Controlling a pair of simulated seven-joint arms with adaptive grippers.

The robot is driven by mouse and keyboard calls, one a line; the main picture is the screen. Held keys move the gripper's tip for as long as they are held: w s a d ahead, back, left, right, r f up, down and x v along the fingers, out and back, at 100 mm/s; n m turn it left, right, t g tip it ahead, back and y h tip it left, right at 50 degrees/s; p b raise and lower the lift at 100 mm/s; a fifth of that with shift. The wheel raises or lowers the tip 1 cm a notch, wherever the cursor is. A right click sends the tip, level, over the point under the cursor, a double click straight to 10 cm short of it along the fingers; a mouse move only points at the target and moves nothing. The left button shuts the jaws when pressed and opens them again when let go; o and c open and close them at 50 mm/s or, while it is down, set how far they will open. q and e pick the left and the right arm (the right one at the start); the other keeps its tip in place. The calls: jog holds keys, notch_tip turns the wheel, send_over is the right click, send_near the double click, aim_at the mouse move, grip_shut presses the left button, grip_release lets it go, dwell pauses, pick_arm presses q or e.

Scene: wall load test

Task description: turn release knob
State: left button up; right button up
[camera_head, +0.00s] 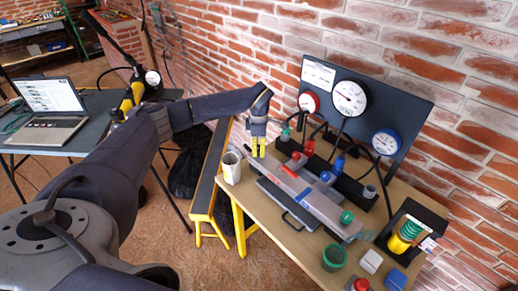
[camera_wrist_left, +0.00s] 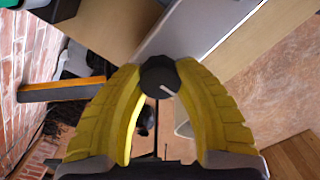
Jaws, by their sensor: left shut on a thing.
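The release knob (camera_wrist_left: 157,80) is a round black knob with a white pointer line, seen in the middle of the left wrist view. My left gripper (camera_head: 258,154) has yellow fingers pointing down at the left back part of the bench rig. In the left wrist view its fingertips (camera_wrist_left: 160,72) press on the knob from both sides. The knob cannot be made out in the head view. The metal rig (camera_head: 322,207) carries red, blue and green handles. My right gripper is out of view.
A gauge panel (camera_head: 412,102) with several dials stands at the back of the wooden bench (camera_head: 262,212). A white mug (camera_head: 231,168) sits close to the gripper's left. A green cup (camera_head: 334,258) stands at the front. A laptop (camera_head: 52,98) is on the left table. A brick wall is behind.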

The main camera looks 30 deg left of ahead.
pick_arm(q)
jog(key=c, duration=0.3)
jog(key=shift+n, duration=0.3)
jog(key=shift+c, duration=0.2)
jog(key=n, duration=0.3)
jog(key=shift+n, duration=0.4)
jog(key=n, duration=0.4)
jog(key=shift+n, duration=0.3)
jog(key=n, duration=0.4)
jog(key=shift+n, duration=2.4)
jog(key=o, duration=1.3)
jog(key=shift+o, duration=0.2)
